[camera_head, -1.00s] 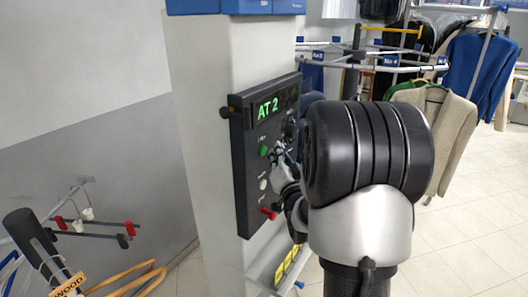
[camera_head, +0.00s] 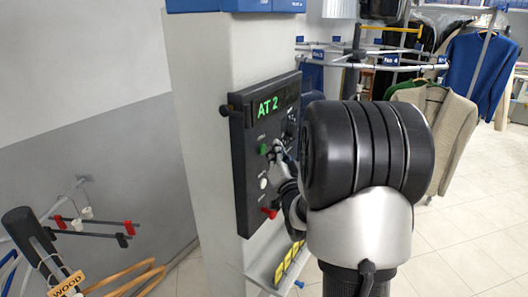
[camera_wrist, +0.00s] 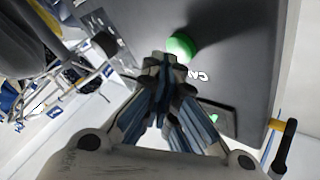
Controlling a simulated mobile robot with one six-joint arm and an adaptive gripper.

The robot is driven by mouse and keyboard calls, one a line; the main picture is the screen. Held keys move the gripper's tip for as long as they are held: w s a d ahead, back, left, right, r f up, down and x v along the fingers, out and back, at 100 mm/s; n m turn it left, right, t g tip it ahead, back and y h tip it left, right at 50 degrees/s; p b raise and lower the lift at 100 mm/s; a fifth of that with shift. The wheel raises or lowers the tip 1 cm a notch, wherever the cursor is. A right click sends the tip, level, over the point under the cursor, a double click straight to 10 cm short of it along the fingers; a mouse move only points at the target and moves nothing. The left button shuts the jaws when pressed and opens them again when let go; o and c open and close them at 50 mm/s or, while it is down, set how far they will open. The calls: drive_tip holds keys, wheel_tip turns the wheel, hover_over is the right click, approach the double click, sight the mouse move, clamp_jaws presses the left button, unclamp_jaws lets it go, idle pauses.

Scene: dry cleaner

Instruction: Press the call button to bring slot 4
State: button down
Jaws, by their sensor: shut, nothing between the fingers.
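A black control panel (camera_head: 240,185) is mounted on the pale pillar. Its display (camera_head: 268,107) reads "AT 2" in green. A green button (camera_head: 263,149) sits below the display, with a white button (camera_head: 263,183) and a red switch (camera_head: 269,213) lower down. My gripper (camera_head: 277,150) is at the panel, just right of the green button, partly hidden by my arm. In the wrist view my gripper's fingers (camera_wrist: 165,62) are together and empty, with the tips close beside the green button (camera_wrist: 182,46). I cannot tell whether they touch the panel.
A rail with numbered blue tags (camera_head: 390,60) and hanging garments (camera_head: 440,115) is behind to the right. Hangers (camera_head: 95,230) hang at the lower left. A tray with yellow items (camera_head: 290,262) is below the panel. Tiled floor is open at right.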

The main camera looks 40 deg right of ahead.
drive_tip(key=shift+w+a+b, duration=0.2)
drive_tip(key=shift+w+b, duration=0.15)
drive_tip(key=shift+w, duration=0.2)
idle(0.7)
idle(0.3)
drive_tip(key=shift+s+d+b, duration=0.3)
drive_tip(key=shift+s+b, duration=0.1)
drive_tip(key=shift+s, duration=0.4)
drive_tip(key=s, duration=0.1)
drive_tip(key=s+d+b, duration=0.1)
drive_tip(key=s, duration=0.1)
drive_tip(key=s+d, duration=0.1)
drive_tip(key=shift+s, duration=0.3)
idle(0.5)
